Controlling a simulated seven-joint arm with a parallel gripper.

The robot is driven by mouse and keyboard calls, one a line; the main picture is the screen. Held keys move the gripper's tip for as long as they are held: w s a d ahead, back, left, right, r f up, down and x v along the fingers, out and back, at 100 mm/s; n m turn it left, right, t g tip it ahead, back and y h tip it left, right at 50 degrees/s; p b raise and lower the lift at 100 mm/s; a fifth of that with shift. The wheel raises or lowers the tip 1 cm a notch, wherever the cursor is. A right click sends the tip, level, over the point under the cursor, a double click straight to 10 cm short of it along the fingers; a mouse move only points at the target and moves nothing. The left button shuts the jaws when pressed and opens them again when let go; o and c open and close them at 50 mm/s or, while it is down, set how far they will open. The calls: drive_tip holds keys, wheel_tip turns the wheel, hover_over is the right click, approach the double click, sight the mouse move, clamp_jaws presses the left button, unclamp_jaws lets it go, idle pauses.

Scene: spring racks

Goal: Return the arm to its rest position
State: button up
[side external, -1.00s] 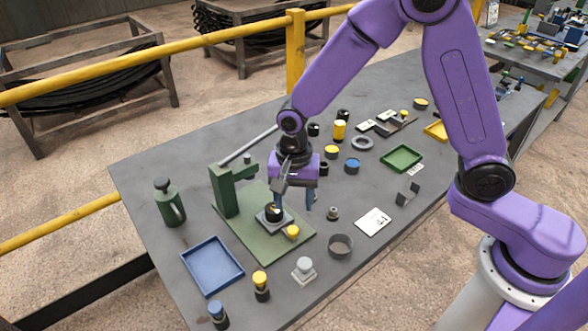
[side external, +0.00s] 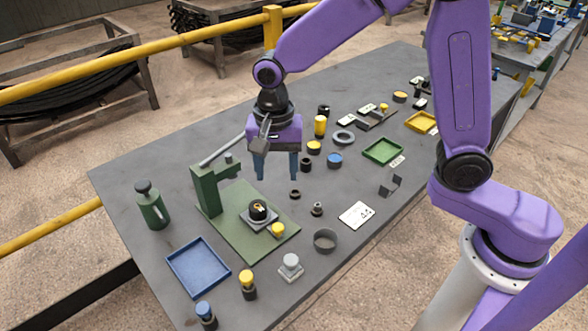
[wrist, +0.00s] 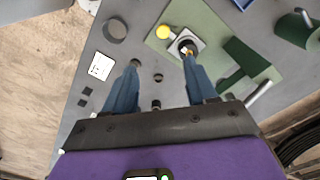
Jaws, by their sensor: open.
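My gripper (side external: 276,172) is purple with two blue fingers. It hangs above the table (side external: 140,240), up and behind the green press base. The fingers are apart with nothing between them; the wrist view also shows my gripper (wrist: 158,82) open and empty. The green arbor press (side external: 207,190) stands on a green base plate. On the plate is a grey square fixture (side external: 250,222) holding a black round part with a small brass-coloured centre. The fixture also shows in the wrist view (wrist: 200,43), close to one fingertip in the picture.
A yellow-topped piece (side external: 278,230) sits on the base plate. A blue tray (side external: 198,266), a green bottle (side external: 150,206), a grey ring cup (side external: 325,240), a white card (side external: 356,215) and a green tray (side external: 382,151) lie around. A yellow rail (side external: 180,55) runs behind the table.

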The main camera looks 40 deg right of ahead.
drive_tip(key=s+d+r+n, duration=0.1)
drive_tip(key=s+d+n, duration=0.6)
drive_tip(key=s+n, duration=0.3)
drive_tip(key=s+d+r+n, duration=0.2)
drive_tip(key=s+d+n, duration=0.5)
drive_tip(key=s+n, duration=0.4)
drive_tip(key=shift+s+d, duration=0.35)
drive_tip(key=shift+s, duration=0.85)
